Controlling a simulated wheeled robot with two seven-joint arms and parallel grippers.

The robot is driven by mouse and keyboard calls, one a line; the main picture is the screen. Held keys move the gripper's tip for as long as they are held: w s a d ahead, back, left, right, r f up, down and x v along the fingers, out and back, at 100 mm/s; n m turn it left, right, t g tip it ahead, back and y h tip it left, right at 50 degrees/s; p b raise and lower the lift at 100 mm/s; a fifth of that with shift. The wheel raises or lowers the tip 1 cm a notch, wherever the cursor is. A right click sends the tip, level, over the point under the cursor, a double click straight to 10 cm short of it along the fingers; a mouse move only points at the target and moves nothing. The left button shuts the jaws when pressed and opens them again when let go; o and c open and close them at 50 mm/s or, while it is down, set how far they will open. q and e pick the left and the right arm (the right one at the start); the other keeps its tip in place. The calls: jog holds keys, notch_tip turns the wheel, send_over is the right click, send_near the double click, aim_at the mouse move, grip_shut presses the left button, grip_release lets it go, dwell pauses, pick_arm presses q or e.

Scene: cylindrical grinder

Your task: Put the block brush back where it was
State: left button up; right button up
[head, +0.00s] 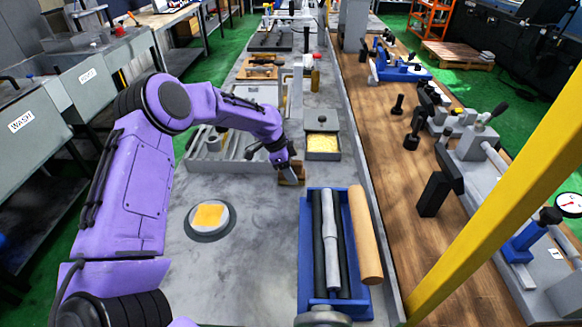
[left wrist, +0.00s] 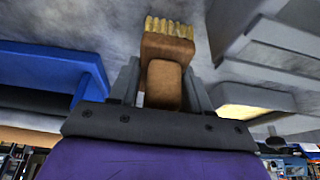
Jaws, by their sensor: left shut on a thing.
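The block brush (head: 293,176) has a brown wooden body and sits at my left gripper (head: 288,166) in the head view, over the grey bench top between the blue tray and the long grey tray. In the left wrist view the brush (left wrist: 167,48) stands between the two fingers of my left gripper (left wrist: 164,88), which is shut on its wooden handle. Its tan bristles point away from the gripper toward the grey surface. I cannot tell whether the bristles touch it. My right gripper is not in view.
A grey box with yellow contents (head: 323,143) is just behind the brush. A round dish with a yellow pad (head: 209,216) lies left. Bare bench lies between.

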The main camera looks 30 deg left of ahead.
pick_arm(q)
jog(key=shift+a+f, duration=0.1)
jog(key=shift+f, duration=0.1)
jog(key=shift+f, duration=0.1)
jog(key=o, duration=0.9)
jog(key=shift+o, duration=0.2)
jog(key=shift+r, duration=0.4)
jog(key=b+v, duration=0.2)
jog(key=v, duration=0.9)
jog(key=shift+s+r, duration=0.15)
jog(key=shift+r, duration=0.1)
jog(key=shift+a, duration=0.1)
